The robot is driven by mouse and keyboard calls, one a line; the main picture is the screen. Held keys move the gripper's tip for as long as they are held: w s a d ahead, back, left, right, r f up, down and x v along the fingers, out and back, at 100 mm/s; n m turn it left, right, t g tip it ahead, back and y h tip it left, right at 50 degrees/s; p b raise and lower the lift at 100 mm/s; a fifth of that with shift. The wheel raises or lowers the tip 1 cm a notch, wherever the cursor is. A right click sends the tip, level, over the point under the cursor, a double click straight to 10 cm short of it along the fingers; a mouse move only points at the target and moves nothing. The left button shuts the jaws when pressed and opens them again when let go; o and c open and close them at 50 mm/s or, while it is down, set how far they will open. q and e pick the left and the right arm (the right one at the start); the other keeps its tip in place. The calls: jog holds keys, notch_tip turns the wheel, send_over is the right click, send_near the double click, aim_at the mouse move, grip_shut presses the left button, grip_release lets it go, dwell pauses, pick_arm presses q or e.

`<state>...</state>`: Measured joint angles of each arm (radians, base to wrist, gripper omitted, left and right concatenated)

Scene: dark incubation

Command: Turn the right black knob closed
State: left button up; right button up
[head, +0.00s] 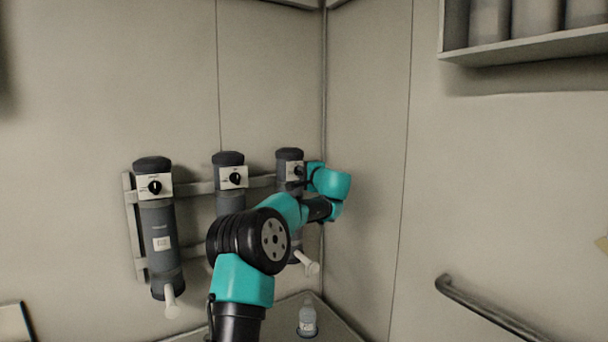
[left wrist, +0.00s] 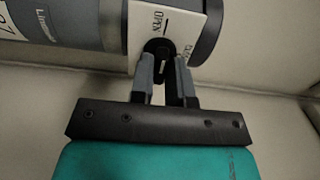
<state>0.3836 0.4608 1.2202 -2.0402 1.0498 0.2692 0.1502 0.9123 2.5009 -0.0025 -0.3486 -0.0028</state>
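The right black knob (left wrist: 161,54) sits on a white label plate (left wrist: 150,22) marked OPEN; a second word at its right is partly cut off. The plate is on the rightmost grey cylinder (head: 290,158), which my left arm partly covers in the head view. My left gripper (left wrist: 165,66) has its two fingertips on either side of the knob. A light line on the knob shows between the fingers. I cannot tell whether the fingers press on it. In the head view the left gripper (head: 306,178) is at the plate, its fingers hardly visible. My right gripper is not in view.
Two more grey cylinders with black knobs, left (head: 160,240) and middle (head: 230,200), hang on a wall rack (head: 130,205). A small bottle (head: 307,318) stands below. The corner wall is close at right, with a handrail (head: 490,310) and shelf (head: 530,50) farther right.

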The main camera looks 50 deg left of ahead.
pick_arm(q)
grip_shut()
jog(key=shift+m, duration=0.3)
jog(key=m, duration=1.7)
jog(key=shift+m, duration=0.3)
dwell(0.4)
jog(key=shift+o, duration=2.4)
grip_release()
